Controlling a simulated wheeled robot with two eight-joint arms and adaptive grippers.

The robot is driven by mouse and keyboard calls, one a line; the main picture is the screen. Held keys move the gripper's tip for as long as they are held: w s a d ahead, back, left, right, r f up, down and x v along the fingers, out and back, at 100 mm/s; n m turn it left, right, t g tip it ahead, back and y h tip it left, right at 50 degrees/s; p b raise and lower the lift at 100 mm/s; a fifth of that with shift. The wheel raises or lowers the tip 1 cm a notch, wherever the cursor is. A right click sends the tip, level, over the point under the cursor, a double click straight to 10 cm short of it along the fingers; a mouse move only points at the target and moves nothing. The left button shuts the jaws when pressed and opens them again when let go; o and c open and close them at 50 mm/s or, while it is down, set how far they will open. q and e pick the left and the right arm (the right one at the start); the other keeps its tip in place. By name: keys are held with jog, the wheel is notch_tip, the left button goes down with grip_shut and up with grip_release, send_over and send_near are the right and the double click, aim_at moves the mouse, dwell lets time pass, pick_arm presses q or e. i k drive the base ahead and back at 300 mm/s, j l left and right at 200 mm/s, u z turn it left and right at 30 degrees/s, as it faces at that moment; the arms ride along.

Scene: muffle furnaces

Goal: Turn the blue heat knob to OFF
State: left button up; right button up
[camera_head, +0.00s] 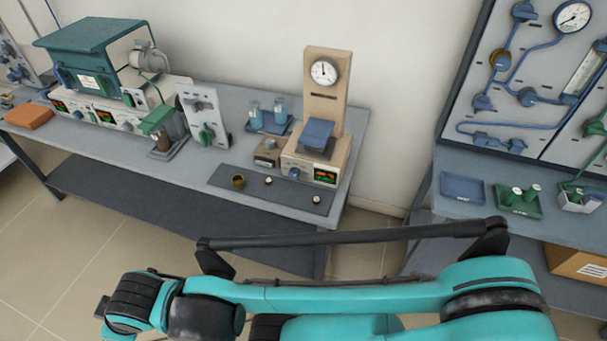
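A small blue knob (293,173) sits on the front of a beige instrument (318,160) at the right end of the grey bench. A lit display is to the right of the knob. The knob's label and pointer are too small to read, so I cannot tell its setting. A round dial gauge (323,71) is on the instrument's tall back column, and a blue block (317,132) is on its top. Neither of my gripper's fingers show. Only teal arm links of mine cross the bottom of the view, apart from the knob.
A small box with a knob (268,152) stands left of the instrument. A brass cup (238,181) is on the dark mat (222,176) in front. A teal-topped furnace (90,45) stands farther left. A second table with a blue tray (462,188) is at right.

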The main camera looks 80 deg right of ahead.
aim_at(294, 173)
jog(key=i+l+z, duration=0.1)
jog(key=i+z, duration=0.15)
jog(key=i, duration=0.45)
jog(key=i+z, duration=0.3)
jog(key=i, duration=0.4)
jog(key=i+j+z, duration=0.1)
jog(key=i+z, duration=0.3)
jog(key=i+j+z, duration=0.15)
jog(key=z, duration=0.3)
jog(key=i+z, duration=0.1)
jog(key=z, duration=0.35)
jog(key=i+j+z, duration=0.1)
jog(key=z, duration=0.35)
jog(key=i+j+z, duration=0.1)
jog(key=z, duration=0.3)
jog(key=i+j+z, duration=0.1)
jog(key=z, duration=0.35)
jog(key=j+z, duration=0.2)
jog(key=z, duration=0.25)
jog(key=i+j+z, duration=0.1)
jog(key=z, duration=0.3)
jog(key=i+j+z, duration=0.15)
jog(key=z, duration=0.3)
jog(key=i+j+z, duration=0.15)
jog(key=z, duration=0.25)
jog(key=j+z, duration=0.3)
jog(key=z, duration=0.15)
jog(key=i, duration=0.05)
